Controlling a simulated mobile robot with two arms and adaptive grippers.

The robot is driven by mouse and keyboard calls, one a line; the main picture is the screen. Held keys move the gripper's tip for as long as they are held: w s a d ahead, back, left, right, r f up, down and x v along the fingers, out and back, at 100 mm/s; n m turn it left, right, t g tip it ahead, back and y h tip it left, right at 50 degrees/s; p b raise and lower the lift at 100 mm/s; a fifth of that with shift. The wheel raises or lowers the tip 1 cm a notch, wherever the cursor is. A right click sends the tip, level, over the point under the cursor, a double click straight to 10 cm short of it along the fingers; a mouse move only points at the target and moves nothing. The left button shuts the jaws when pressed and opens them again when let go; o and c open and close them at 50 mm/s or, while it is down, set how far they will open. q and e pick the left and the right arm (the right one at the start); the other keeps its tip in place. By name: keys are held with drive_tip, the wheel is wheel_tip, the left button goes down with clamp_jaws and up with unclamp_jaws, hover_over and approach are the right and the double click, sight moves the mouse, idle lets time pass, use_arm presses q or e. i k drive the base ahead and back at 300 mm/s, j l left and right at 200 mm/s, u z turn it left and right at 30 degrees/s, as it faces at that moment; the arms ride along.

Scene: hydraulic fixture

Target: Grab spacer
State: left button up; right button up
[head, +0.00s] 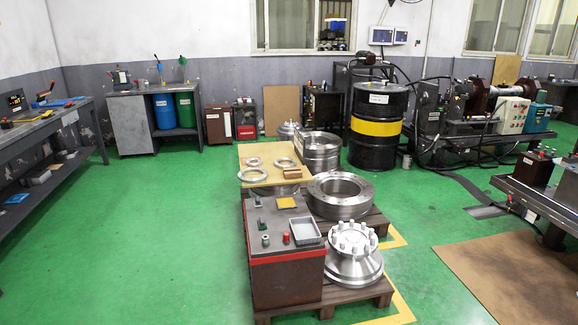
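No part is clearly marked as the spacer, and I cannot tell which one it is. Flat metal rings lie on a tan board in the middle of the head view: a larger ring (253,174), a small ring (253,162) behind it, and another ring (285,162) to the right. A small brown block (293,172) lies beside them. Neither of my grippers is in view.
A grey tray (304,231) sits on the cabinet. A large steel ring (341,195) and a bolted flange (353,255) rest on wooden pallets to its right. A black and yellow drum (377,126) stands behind. Green floor (165,235) is free to the left.

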sight(293, 175)
drive_tip(key=i+j, duration=0.15)
drive_tip(key=i, duration=0.45)
drive_tip(key=i+j, duration=0.15)
drive_tip(key=i, duration=0.4)
drive_tip(key=i+j, duration=0.15)
drive_tip(key=i, duration=0.45)
drive_tip(key=j, duration=0.6)
drive_tip(key=i+j+z, duration=0.2)
drive_tip(key=j, duration=0.5)
drive_tip(key=i+j+z, duration=0.2)
drive_tip(key=j, duration=0.5)
drive_tip(key=j+z, duration=0.15)
drive_tip(key=j, duration=0.55)
